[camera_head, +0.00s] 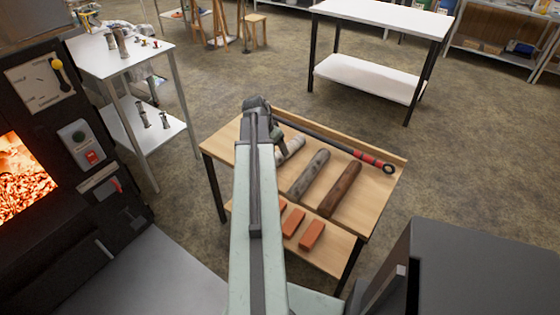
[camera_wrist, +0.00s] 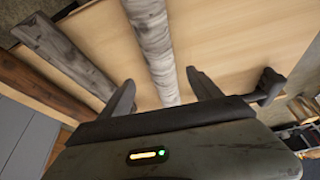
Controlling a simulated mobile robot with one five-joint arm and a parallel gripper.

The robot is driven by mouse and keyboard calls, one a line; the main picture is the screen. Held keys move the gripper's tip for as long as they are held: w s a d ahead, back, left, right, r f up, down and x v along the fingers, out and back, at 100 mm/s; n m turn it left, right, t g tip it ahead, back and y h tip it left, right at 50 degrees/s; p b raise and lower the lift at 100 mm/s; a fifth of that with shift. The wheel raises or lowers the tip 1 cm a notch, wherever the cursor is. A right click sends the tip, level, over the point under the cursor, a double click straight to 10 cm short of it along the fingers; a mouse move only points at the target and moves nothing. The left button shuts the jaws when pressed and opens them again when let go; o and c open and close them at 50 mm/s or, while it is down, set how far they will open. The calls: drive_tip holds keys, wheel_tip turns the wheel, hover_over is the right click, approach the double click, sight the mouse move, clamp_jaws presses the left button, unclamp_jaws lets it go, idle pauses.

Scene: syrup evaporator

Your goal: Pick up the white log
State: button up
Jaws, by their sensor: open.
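The white log (camera_head: 289,150) lies on the wooden table, partly hidden behind my arm in the head view. In the wrist view the white log (camera_wrist: 154,50) runs from the top edge down between my fingers. My gripper (camera_wrist: 160,92) is open, with one finger on each side of the log's near part. Neither finger appears to touch it, and I cannot tell the height gap. In the head view my gripper is mostly hidden behind the arm's end.
A grey log (camera_head: 308,174) and a brown log (camera_head: 339,189) lie beside the white one on the wooden table (camera_head: 383,172). A black poker (camera_head: 330,136) with a red grip lies along its back edge. Orange bricks (camera_head: 312,235) are on the shelf below. A glowing furnace (camera_head: 50,120) stands left.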

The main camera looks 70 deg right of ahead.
sight(279, 152)
drive_tip(key=b+x, duration=0.2)
drive_tip(key=shift+d+f+b, duration=0.1)
drive_tip(key=shift+f+b, duration=0.2)
drive_tip(key=shift+f, duration=0.15)
drive_tip(key=shift+r, duration=0.1)
drive_tip(key=b+x, duration=0.4)
drive_tip(key=x, duration=0.1)
drive_tip(key=shift+w+d+b, duration=0.15)
drive_tip(key=shift+d+b, duration=0.05)
drive_tip(key=shift+b, duration=0.1)
drive_tip(key=shift+r, duration=0.1)
clamp_jaws()
